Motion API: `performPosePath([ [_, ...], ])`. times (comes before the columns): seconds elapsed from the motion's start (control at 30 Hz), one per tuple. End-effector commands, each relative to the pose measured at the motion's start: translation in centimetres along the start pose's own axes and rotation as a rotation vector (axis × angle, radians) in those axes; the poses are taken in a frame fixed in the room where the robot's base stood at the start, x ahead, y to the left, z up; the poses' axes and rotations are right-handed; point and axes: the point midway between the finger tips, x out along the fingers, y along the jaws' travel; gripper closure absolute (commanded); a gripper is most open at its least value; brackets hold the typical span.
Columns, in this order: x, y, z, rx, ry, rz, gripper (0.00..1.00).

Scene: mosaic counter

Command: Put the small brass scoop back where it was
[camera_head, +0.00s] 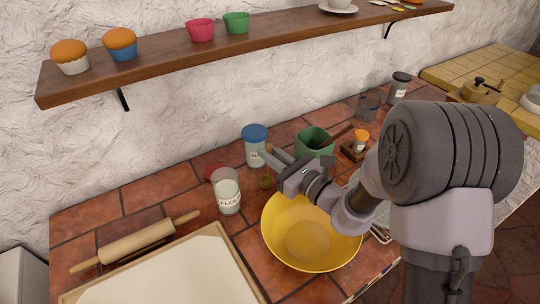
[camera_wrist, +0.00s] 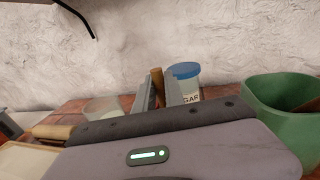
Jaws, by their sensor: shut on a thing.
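My gripper (camera_head: 269,156) is above the tiled counter, between the yellow bowl and the jars. In the wrist view its two fingers (camera_wrist: 158,90) are closed around a brown-gold upright piece (camera_wrist: 157,80), which looks like the small brass scoop. In the head view a small brownish part of the scoop (camera_head: 265,181) shows just below the fingers; I cannot tell if it touches the counter. The open glass flour jar (camera_head: 228,197) stands left of it. It also shows in the wrist view (camera_wrist: 101,107). The sugar jar (camera_head: 254,148) with a blue lid stands behind.
A yellow bowl (camera_head: 308,255) is in front of my gripper. A green crock (camera_head: 314,143) with a wooden utensil stands to the right. A red lid (camera_head: 216,172) lies behind the flour jar. A rolling pin (camera_head: 135,242) and pale board (camera_head: 165,280) are left. A shelf (camera_head: 200,48) is above.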

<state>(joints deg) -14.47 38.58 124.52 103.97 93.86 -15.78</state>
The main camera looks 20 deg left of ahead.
Motion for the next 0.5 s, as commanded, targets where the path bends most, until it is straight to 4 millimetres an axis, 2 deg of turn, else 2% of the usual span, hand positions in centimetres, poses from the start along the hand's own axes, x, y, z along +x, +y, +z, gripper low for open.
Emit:
performPosePath([
  [0.1,0.00,0.00,-0.45,0.000,0.000,0.000,1.00],
  [0.13,-0.01,0.01,-0.48,0.000,0.000,0.000,0.84],
  [0.23,-0.01,0.01,-0.36,0.000,0.001,0.000,0.65],
  [0.5,-0.01,0.01,-0.35,0.000,0.001,0.000,0.64],
])
